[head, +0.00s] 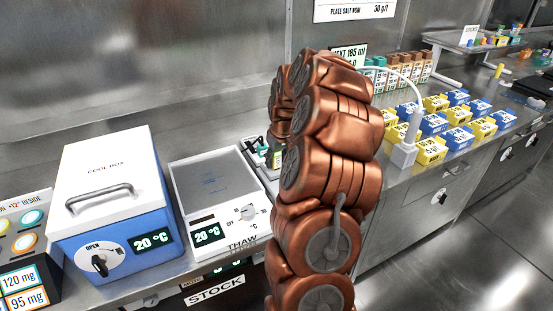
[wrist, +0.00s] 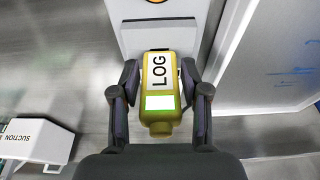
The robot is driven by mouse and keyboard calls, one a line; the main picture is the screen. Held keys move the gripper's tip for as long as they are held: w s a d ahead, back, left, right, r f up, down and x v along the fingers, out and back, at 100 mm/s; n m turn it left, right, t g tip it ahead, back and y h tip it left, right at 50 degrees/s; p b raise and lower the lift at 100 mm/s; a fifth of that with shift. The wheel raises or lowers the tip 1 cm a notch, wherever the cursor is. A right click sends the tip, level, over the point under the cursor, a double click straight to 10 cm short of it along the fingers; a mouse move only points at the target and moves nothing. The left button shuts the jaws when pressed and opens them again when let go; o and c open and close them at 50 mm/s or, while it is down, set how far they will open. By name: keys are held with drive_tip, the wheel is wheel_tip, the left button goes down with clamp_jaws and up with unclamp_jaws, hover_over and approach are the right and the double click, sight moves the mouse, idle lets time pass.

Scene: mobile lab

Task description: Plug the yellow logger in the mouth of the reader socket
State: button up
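The yellow logger (wrist: 172,124), with a white LOG label and a pale lit screen, lies between the two fingers of my gripper (wrist: 160,80) in the wrist view. The fingers stand close along both its sides; I cannot tell whether they touch it. Its far end lies against or over a white block (wrist: 131,38); I cannot tell whether the two touch or whether this block is the reader socket. In the head view, a small yellow part, seemingly the logger (head: 277,159), shows left of my copper arm, which hides most of the gripper. No socket mouth is clearly visible.
A white-topped blue cool box (head: 110,175) and a thaw plate (head: 215,180) stand left of my arm. Yellow and blue boxes (head: 430,150) fill the bench at right. A white SUCTION block (wrist: 40,140) lies at lower left in the wrist view.

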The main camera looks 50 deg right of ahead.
drive_tip(key=shift+o, duration=1.2)
drive_tip(key=v, duration=1.2)
